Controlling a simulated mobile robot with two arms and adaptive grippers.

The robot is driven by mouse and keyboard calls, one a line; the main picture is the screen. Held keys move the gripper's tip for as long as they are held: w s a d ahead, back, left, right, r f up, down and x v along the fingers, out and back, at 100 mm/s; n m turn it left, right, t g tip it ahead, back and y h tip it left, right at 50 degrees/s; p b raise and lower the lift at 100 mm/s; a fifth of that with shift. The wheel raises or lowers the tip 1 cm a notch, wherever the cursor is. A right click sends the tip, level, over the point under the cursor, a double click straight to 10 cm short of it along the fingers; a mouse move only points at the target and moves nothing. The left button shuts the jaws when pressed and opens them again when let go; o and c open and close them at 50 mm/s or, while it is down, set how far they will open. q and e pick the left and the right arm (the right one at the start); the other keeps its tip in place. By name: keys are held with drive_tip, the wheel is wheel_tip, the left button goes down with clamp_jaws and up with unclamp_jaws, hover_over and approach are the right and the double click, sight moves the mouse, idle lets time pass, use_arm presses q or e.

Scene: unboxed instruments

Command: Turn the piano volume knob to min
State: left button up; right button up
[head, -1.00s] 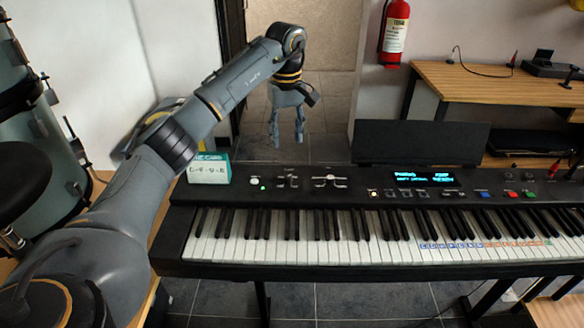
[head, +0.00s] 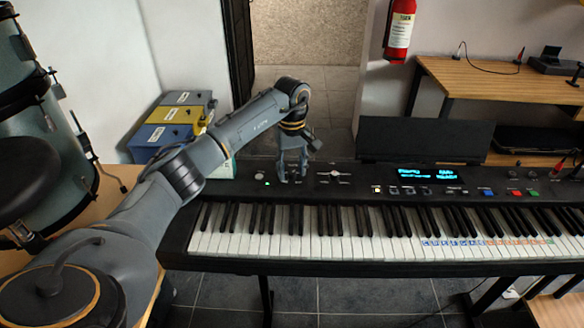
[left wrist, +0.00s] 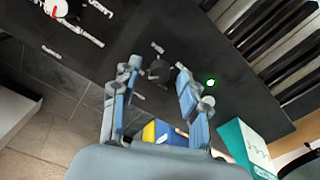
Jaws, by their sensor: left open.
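The piano (head: 345,185) is a long black keyboard with a dark control panel behind its keys. In the left wrist view a small dark round knob (left wrist: 158,71) sits on the panel, with pale lettering beside it. My left gripper (head: 292,177) is over the left part of the panel, pointing down, its fingers apart. In the left wrist view the fingertips of this gripper (left wrist: 158,67) appear on either side of the knob; I cannot tell whether they touch it. In the head view the fingers hide the knob. My right gripper is not in view.
A green light (left wrist: 210,82) is on the panel near the knob. A teal and white box (left wrist: 245,148) stands at the panel's left end, mostly behind my arm in the head view. A lit display (head: 425,172) is further right.

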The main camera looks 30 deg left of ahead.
use_arm(q)
drive_tip(key=c, duration=0.3)
clamp_jaws()
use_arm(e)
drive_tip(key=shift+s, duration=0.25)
